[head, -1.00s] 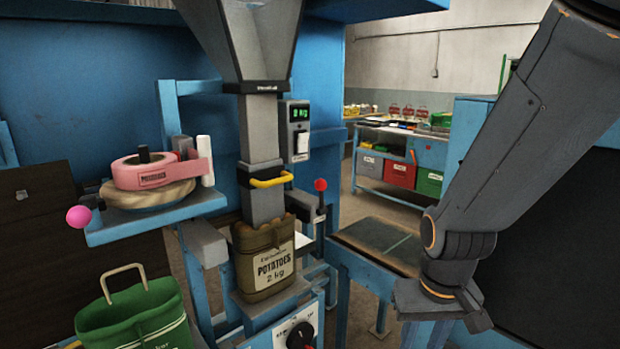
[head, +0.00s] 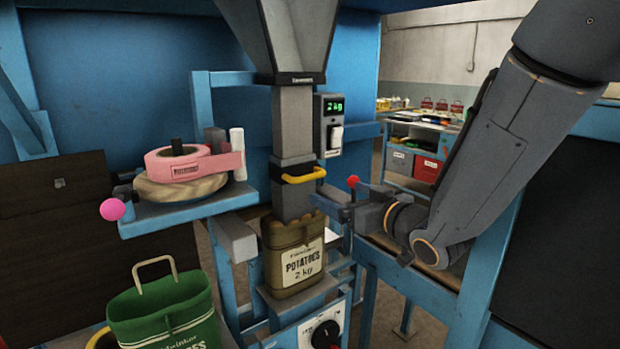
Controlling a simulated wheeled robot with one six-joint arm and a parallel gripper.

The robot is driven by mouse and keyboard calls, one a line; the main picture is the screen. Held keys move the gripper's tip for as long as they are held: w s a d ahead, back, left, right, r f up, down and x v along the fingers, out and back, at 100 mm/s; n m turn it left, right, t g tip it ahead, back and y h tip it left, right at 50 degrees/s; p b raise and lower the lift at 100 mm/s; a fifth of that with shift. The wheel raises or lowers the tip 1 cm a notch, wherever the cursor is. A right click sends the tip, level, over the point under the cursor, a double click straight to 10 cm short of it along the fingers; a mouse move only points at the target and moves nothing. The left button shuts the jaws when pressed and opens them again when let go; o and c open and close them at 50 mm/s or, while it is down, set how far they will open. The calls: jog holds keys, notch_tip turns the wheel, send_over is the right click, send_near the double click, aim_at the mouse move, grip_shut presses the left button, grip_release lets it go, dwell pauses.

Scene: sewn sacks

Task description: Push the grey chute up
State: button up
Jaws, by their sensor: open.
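The grey chute (head: 292,196) hangs under the grey hopper (head: 288,35), with a yellow handle (head: 304,176) around its front. Its lower end reaches down to the mouth of the brown potato sack (head: 290,268), and the sack's rim hides the very bottom. The sack stands upright on a small support. I cannot tell whether the fingertips touch the chute.
A red-knobbed lever (head: 353,181) stands close behind my gripper. A display box (head: 328,125) reading 2 kg is mounted above. At left, a blue shelf (head: 190,218) holds a pink tape roll (head: 180,164). A green sack (head: 160,312) stands below it. A bench with bins is behind.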

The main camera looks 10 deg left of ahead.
aim_at(312, 178)
jog(key=w+a, duration=0.1)
jog(key=a, duration=0.1)
jog(key=w+a+r+y+p, duration=0.1)
jog(key=a, duration=0.2)
jog(key=w+a+r+n+y+p, duration=0.1)
jog(key=a, duration=0.1)
jog(key=shift+a, duration=0.3)
jog(key=shift+w+a+p, duration=0.4)
jog(key=shift+w+a, duration=0.05)
